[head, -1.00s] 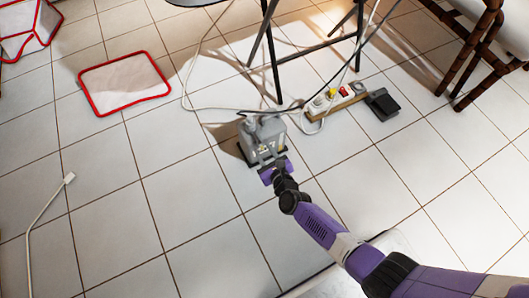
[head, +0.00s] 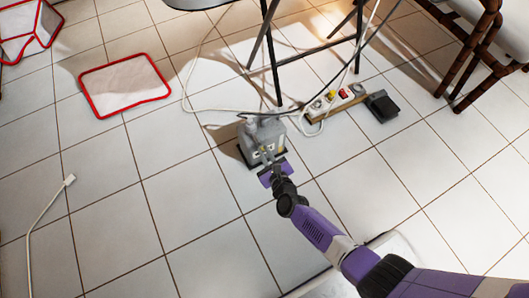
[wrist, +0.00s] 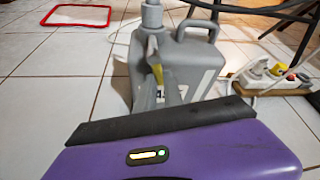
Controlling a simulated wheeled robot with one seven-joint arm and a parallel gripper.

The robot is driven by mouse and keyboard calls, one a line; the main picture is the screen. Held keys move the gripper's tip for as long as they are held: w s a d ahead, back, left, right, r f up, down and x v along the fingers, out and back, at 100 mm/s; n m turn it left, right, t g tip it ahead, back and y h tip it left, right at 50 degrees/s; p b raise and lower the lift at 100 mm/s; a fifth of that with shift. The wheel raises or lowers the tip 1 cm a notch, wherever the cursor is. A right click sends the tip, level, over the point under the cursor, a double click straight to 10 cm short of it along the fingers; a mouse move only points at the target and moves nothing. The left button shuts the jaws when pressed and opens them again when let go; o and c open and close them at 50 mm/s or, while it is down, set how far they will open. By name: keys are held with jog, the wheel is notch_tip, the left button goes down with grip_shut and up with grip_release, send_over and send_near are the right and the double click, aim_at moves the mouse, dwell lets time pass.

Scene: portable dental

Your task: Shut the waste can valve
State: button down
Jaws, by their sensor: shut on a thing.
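The grey waste can (head: 268,136) stands upright on the tiled floor, near the middle of the head view. It also shows in the wrist view (wrist: 195,66), with its handle on top and a grey neck at its upper left. A small yellow valve lever (wrist: 157,74) shows on the near side, below the neck. My gripper (wrist: 158,84) is at the can's near side, its two grey fingers shut on the valve lever. In the head view my gripper (head: 268,156) hides the valve. The fingers cover part of the lever, so its exact angle is hard to tell.
A power strip (head: 334,102) with plugs and a dark pedal-like box (head: 381,106) lie right of the can. Cables and black stand legs (head: 275,75) are behind it. A red-edged white mat (head: 125,85) lies back left.

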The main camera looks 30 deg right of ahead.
jog(key=n+h, duration=0.1)
jog(key=d+n+h, duration=0.1)
jog(key=n, duration=0.1)
jog(key=n+h, duration=0.1)
jog(key=n, duration=0.1)
jog(key=shift+d+r+t, duration=0.3)
jog(key=shift+r+t, duration=0.05)
jog(key=shift+t, duration=0.05)
jog(key=n+b, duration=0.1)
jog(key=n+t+h+b, duration=0.1)
jog(key=r+n+b, duration=0.1)
jog(key=n, duration=0.1)
jog(key=shift+d+h, duration=0.25)
jog(key=shift+h, duration=0.15)
jog(key=shift+s+r+n+t+b, duration=0.1)
jog(key=shift+r+n+t+b, duration=0.2)
jog(key=shift+n, duration=0.3)
jog(key=shift+r+n+t+b, duration=0.15)
jog(key=shift+n+t+b, duration=0.15)
jog(key=shift+n, duration=0.3)
jog(key=shift+h, duration=0.3)
jog(key=c, duration=1.5)
grip_release()
jog(key=shift+r, duration=0.1)
jog(key=shift+o, duration=0.2)
